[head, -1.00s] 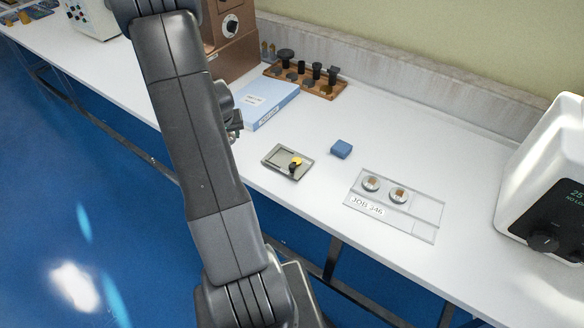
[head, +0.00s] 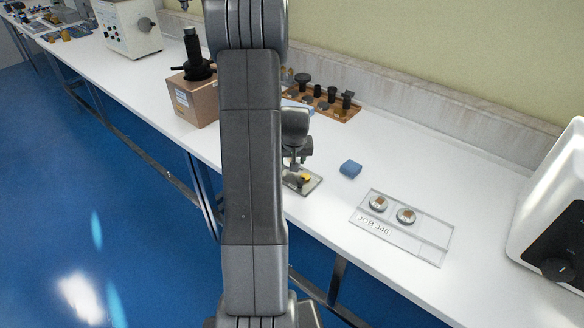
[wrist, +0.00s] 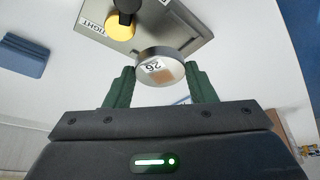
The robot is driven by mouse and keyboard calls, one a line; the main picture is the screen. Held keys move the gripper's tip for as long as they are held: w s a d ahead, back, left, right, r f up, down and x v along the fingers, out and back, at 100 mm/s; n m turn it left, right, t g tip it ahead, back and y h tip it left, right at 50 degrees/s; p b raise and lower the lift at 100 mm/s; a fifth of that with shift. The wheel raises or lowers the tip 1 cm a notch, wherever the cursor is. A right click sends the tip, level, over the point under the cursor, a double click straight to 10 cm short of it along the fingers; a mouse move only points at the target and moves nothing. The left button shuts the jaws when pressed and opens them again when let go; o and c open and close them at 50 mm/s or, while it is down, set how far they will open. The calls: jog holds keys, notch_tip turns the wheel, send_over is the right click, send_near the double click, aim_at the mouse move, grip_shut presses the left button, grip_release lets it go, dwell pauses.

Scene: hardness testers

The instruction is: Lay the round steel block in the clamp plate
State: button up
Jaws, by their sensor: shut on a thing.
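My gripper (wrist: 160,78) is shut on the round steel block (wrist: 158,54), with a green finger on each side. The block has a white number label and a brownish square on its face. In the wrist view the clamp plate (wrist: 188,28), a grey rectangular plate with a yellow and black knob and a label reading TIGHT, lies just beyond the block. The block overlaps the plate's near edge in that view; the height between them is unclear. In the head view my gripper (head: 297,165) is at the clamp plate (head: 313,185), partly hidden by my arm.
A small blue block (head: 351,168) lies right of the plate. A clear JOB 346 tray (head: 432,229) holds two round pieces. A wooden rack (head: 350,113) stands behind, a brown box (head: 196,98) at left, and a white machine (head: 553,215) at right.

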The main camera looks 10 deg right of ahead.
jog(key=shift+f, duration=1.75)
jog(key=shift+f, duration=0.1)
jog(key=o, duration=0.9)
jog(key=shift+s+r, duration=0.1)
jog(key=shift+r, duration=0.2)
jog(key=v, duration=1.1)
jog(key=shift+s+r, duration=0.1)
jog(key=shift+r, duration=0.2)
